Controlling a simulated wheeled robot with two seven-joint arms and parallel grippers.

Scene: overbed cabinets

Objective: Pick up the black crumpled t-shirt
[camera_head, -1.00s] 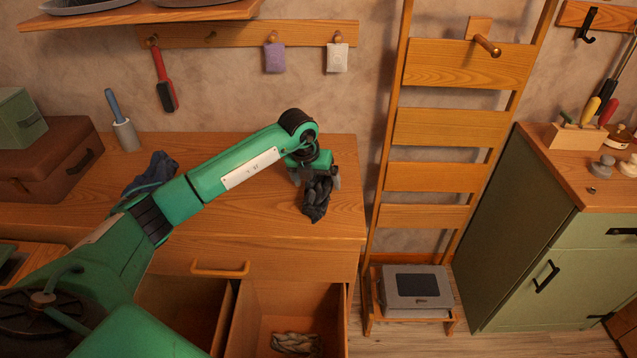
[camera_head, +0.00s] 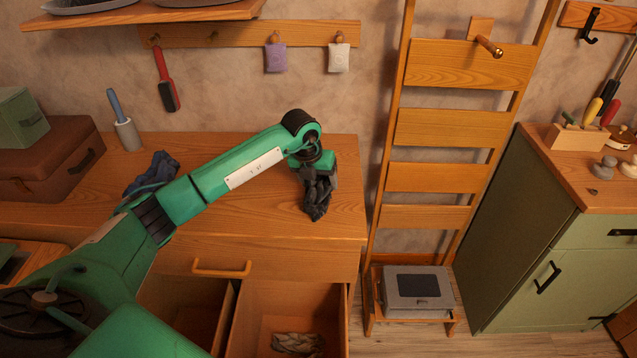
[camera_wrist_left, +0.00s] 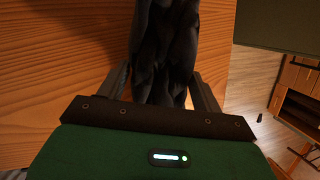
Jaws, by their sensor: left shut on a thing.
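The black crumpled t-shirt (camera_head: 317,198) hangs bunched from my left gripper (camera_head: 319,180) at the right end of the wooden dresser top. In the left wrist view the dark cloth (camera_wrist_left: 165,50) fills the space between the two fingers of my left gripper (camera_wrist_left: 162,85). The gripper is shut on it. Whether the cloth's lower end touches the dresser top cannot be told. My right gripper is not in view.
The wooden dresser top (camera_head: 260,205) also bears a dark blue cloth (camera_head: 152,172) and a brush in a holder (camera_head: 127,134). Below, an open drawer (camera_head: 285,300) holds a greyish cloth (camera_head: 298,343). A wooden ladder rack (camera_head: 450,128) stands right of the dresser.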

